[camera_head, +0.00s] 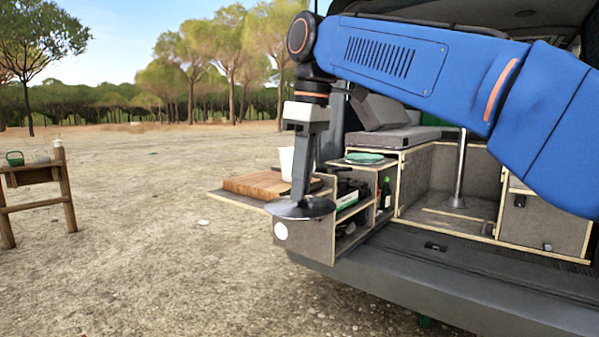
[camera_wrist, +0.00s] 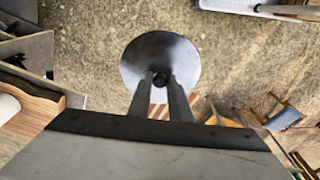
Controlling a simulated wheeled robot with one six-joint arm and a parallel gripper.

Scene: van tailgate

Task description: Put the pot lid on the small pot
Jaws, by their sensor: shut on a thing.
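The pot lid (camera_head: 300,209) is a round, grey metal disc with a dark knob. My gripper (camera_head: 301,196) points down and is shut on the knob, with the lid hanging about level below it. In the wrist view, the lid (camera_wrist: 160,55) shows as a shiny disc, and the two fingertips (camera_wrist: 161,82) close on its knob with bare ground behind it. In the head view, the lid overlaps the near end of the kitchen box. I cannot make out the small pot for certain in either view.
A wooden cutting board (camera_head: 258,184) with a white cup (camera_head: 286,163) lies on the fold-out shelf left of my gripper. A green plate (camera_head: 364,158) and a green bottle (camera_head: 386,193) are at the kitchen box. A wooden stand (camera_head: 37,176) with a green mug (camera_head: 15,158) stands far left. Open ground lies between.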

